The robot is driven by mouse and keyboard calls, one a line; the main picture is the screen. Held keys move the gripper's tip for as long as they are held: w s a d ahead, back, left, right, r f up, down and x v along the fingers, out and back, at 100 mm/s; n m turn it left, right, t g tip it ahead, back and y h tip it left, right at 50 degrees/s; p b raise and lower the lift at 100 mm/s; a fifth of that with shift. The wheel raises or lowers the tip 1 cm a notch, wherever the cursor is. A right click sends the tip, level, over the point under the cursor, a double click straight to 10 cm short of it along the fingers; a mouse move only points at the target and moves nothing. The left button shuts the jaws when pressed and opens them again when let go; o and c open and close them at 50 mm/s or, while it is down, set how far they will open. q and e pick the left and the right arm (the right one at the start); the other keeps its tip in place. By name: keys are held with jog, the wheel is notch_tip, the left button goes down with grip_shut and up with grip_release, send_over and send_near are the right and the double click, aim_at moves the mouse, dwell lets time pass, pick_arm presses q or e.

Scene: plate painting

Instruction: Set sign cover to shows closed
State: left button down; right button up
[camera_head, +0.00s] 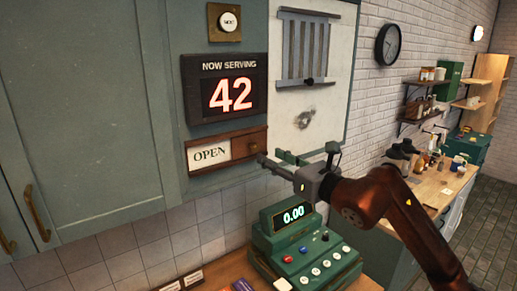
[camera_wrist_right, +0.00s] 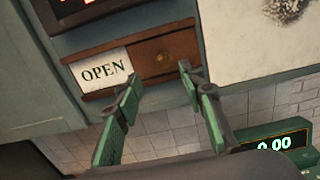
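The sign (camera_head: 209,153) is a white panel reading OPEN in a brown wooden frame on the green cabinet, below the number display. It also shows in the wrist view (camera_wrist_right: 103,71). The brown sliding sign cover (camera_head: 248,145) sits in the right half of the frame, leaving OPEN exposed. Its small round brass knob (camera_wrist_right: 163,58) shows in the wrist view. My right gripper (camera_head: 271,158) is open and empty in front of the cover's right end. In the wrist view its two fingers (camera_wrist_right: 160,74) are spread to either side just below the knob, with no visible hold. My left gripper is not in view.
The NOW SERVING display (camera_head: 226,88) reads 42 above the sign. A button (camera_head: 229,22) is above it. A white panel with a slatted rack (camera_head: 305,48) is to the right. A green register (camera_head: 303,254) reading 0.00 stands below my right gripper.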

aim_at(256, 147)
jog(key=p+x, duration=0.1)
jog(key=x, duration=0.3)
jog(key=p+x, duration=0.1)
jog(key=x, duration=0.1)
jog(key=shift+w+r+p, duration=0.25)
jog(key=shift+w+p, duration=0.1)
jog(key=shift+w, duration=0.1)
jog(key=shift+w+a+f, duration=0.1)
jog(key=shift+w+a, duration=0.2)
jog(key=shift+w, duration=0.2)
jog(key=shift+c, duration=0.6)
grip_shut()
